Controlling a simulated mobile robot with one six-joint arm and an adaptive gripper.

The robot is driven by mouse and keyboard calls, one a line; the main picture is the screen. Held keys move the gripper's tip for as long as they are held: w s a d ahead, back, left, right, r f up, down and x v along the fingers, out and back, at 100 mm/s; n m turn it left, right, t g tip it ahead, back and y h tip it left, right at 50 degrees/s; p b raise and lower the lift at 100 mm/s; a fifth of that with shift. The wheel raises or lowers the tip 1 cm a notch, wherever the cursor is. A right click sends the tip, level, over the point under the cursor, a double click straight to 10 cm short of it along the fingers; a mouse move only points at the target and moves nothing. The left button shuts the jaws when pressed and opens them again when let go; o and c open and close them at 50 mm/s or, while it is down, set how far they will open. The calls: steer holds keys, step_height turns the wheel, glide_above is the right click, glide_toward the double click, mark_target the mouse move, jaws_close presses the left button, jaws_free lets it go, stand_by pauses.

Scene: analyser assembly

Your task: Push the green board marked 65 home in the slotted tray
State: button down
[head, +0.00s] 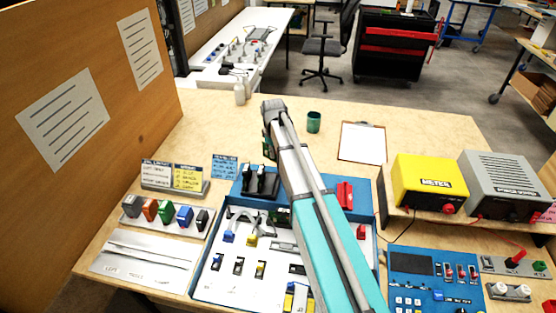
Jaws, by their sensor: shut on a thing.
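My arm reaches up the picture, and its end bends down at the far edge of the blue case. My gripper (269,141) is small and partly hidden by my own forearm. It is shut on a dark green piece, which looks like the green board (267,150); its mark 65 cannot be read. The board is just above or behind a black slotted holder (262,183) in the back left of the case, which looks like the slotted tray. Whether the board is in a slot, and how deep, cannot be told.
The blue case (207,258) holds small blue, yellow and red parts. A row of coloured blocks (167,212) and small cards (191,177) stand left.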

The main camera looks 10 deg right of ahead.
steer(key=s+m, duration=0.1)
steer(key=m, duration=0.3)
steer(key=s+m, duration=0.1)
steer(key=m, duration=0.3)
steer(key=s+m, duration=0.2)
steer(key=m, duration=0.2)
steer(key=shift+f, duration=0.25)
steer(key=shift+f+b, duration=2)
steer(key=shift+b, duration=0.3)
steer(key=shift+w+f+b, duration=0.15)
steer(key=shift+f+b, duration=2.75)
stand_by(0.8)
steer(key=c, duration=0.7)
jaws_free()
